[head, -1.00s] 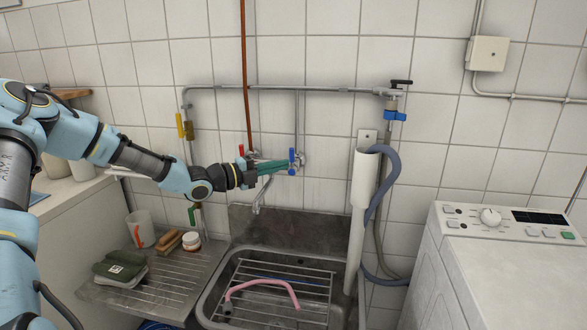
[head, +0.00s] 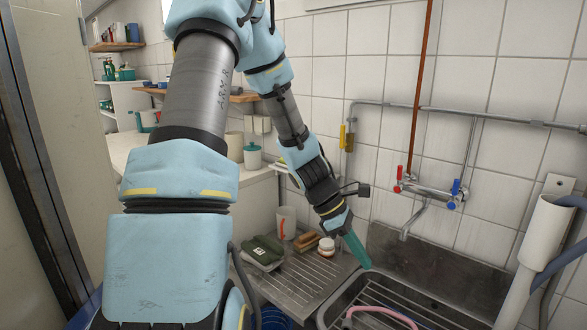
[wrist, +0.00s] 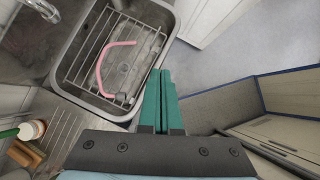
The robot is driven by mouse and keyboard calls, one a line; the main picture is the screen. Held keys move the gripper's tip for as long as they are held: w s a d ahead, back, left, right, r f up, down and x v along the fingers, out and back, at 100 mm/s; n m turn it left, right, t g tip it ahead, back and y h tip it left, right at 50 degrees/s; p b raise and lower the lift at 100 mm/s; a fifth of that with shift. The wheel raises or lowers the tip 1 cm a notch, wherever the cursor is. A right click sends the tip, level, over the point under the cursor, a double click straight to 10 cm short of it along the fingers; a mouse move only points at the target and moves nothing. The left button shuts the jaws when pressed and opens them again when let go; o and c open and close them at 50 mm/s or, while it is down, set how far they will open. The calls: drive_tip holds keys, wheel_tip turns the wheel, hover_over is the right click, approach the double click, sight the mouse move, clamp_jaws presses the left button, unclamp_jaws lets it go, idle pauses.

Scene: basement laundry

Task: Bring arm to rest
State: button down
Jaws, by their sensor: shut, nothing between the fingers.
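My gripper (head: 357,252) has teal fingers that are shut together with nothing between them. In the head view it points down and to the right, above the left edge of the sink. It also shows in the wrist view (wrist: 161,88), in front of the sink's near rim. My arm is folded in the left half of the head view and hides part of the counter behind it.
The metal sink (head: 328,310) holds a rack and a pink hose (head: 380,314). Floor (wrist: 235,55) is clear.

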drive_tip(key=s+a+r+m+t+y, duration=0.1)
drive_tip(key=a+r+m+t+y, duration=0.1)
drive_tip(key=a+m, duration=0.5)
drive_tip(key=s+a+r+m+t+y, duration=0.2)
drive_tip(key=a+r+m+y, duration=0.2)
drive_tip(key=a+m, duration=0.4)
drive_tip(key=a, duration=0.7)
drive_tip(key=shift+r, duration=0.25)
drive_tip(key=shift+s, duration=0.1)
